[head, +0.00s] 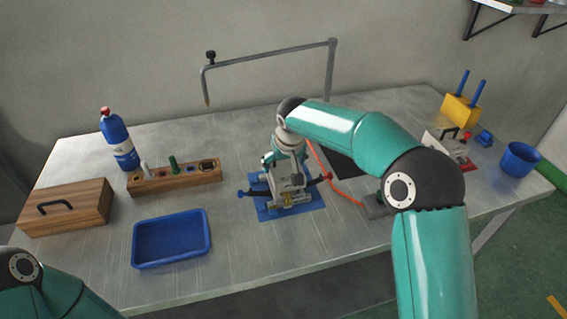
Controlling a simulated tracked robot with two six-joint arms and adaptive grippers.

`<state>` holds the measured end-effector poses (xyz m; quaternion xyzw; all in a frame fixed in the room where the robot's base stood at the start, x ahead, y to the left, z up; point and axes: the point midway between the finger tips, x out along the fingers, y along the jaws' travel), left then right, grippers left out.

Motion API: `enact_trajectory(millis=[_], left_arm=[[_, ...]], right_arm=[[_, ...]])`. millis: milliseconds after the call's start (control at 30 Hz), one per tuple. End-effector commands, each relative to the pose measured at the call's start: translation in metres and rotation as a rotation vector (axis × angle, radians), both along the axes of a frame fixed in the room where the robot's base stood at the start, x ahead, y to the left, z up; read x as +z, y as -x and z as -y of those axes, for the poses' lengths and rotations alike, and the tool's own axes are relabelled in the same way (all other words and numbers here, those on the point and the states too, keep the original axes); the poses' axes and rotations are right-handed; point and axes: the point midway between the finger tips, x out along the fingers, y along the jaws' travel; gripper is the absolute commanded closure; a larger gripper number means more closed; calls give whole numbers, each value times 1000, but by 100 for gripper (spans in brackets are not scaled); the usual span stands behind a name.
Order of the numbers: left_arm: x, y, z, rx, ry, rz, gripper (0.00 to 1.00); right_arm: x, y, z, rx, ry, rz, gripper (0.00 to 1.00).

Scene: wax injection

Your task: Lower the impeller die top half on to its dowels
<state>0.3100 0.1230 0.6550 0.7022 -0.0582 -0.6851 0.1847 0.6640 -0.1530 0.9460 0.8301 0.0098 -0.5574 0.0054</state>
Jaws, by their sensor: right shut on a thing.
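My right gripper (287,168) points down over the middle of the bench, shut on the impeller die top half (289,185), a grey metal block. Below it the lower part of the die (292,200) sits on a blue base plate (266,213). My gripper and wrist hide much of the block, and the dowels cannot be made out. Whether the two halves touch or stand slightly apart I cannot tell. Of my left arm only a link shows at the lower left; its gripper is out of view.
Left of the die are a blue tray (136,256), a wooden rack (150,186), a blue bottle (117,140) and a wooden box (85,208). A red cable (338,187) runs right of it. A blue cup (518,160) and yellow holder (460,109) stand far right.

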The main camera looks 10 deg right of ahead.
Motion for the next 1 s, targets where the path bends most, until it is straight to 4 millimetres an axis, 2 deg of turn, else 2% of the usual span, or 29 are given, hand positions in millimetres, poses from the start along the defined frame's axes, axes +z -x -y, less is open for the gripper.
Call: enact_trajectory(millis=[900, 933, 1000], left_arm=[[-17, 0, 0, 0, 0, 0, 100], [-16, 0, 0, 0, 0, 0, 100], [-16, 0, 0, 0, 0, 0, 100]], right_arm=[[-19, -1, 0, -1, 0, 5, 84], [-19, -1, 0, -1, 0, 5, 12], [-18, -1, 0, -1, 0, 4, 0]])
